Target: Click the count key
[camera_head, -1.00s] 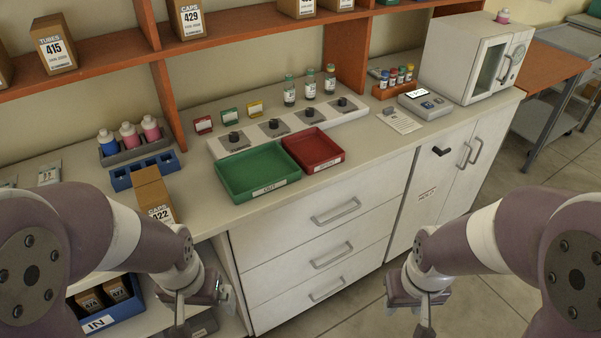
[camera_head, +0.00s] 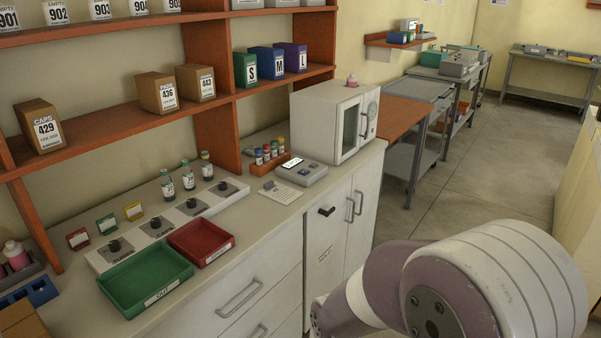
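A small grey counter device (camera_head: 301,173) with a lit white display (camera_head: 291,162) sits on the bench top, left of the white incubator (camera_head: 335,122). Small bluish keys (camera_head: 306,171) show on its top face; their labels are too small to read, so I cannot tell which is the count key. Nothing touches the device. My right arm comes in at the lower right, but its gripper is outside the picture. My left gripper is not in view.
A red tray (camera_head: 201,241) and a green tray (camera_head: 146,281) are farther left. Floor is clear at the right.

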